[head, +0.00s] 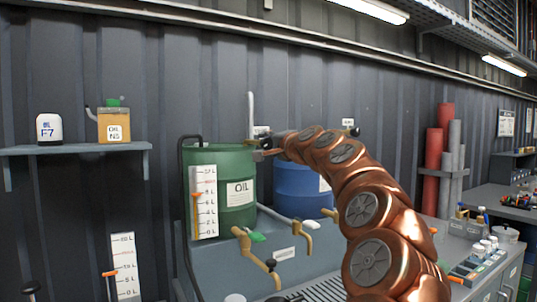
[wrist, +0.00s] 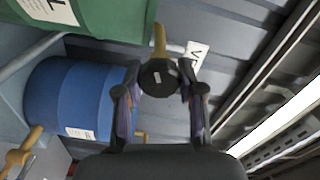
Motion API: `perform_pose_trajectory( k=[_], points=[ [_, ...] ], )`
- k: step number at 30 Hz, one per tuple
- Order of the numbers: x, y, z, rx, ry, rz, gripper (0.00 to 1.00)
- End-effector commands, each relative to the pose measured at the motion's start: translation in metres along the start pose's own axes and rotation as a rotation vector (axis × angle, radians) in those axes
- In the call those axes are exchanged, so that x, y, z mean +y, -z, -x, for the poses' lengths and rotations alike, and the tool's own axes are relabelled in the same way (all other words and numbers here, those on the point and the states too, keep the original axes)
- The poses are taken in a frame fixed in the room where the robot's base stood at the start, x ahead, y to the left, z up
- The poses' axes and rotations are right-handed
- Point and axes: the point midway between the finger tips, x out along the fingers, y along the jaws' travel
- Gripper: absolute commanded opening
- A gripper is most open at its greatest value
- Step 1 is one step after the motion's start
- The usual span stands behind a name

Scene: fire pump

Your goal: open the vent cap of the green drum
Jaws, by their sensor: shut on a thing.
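The green drum (head: 232,172) stands on the grey bench with a white OIL label and a level gauge on its front. It also shows at the top left of the wrist view (wrist: 112,18). The vent cap (wrist: 158,76) is a round black knob on a brass-coloured stem beside the green drum. My gripper (wrist: 160,88) is shut on the cap, one finger on each side. In the head view my gripper (head: 268,148) is at the green drum's upper right edge, and the cap cannot be made out there.
A blue drum (head: 296,190) stands right of the green one, partly behind my arm. Another dark knob (head: 355,131) is at the wall above it. Brass taps (head: 243,240) stick out in front. A shelf (head: 75,149) with containers hangs at left. Red and grey cylinders (head: 445,120) stand at right.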

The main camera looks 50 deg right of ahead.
Motion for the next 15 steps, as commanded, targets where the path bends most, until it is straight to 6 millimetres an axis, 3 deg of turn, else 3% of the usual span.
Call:
perform_pose_trajectory(
  k=[15],
  points=[
    [0.0007, -0.0004, -0.0006, -0.001, -0.001, 0.125, 0.03]
  ],
)
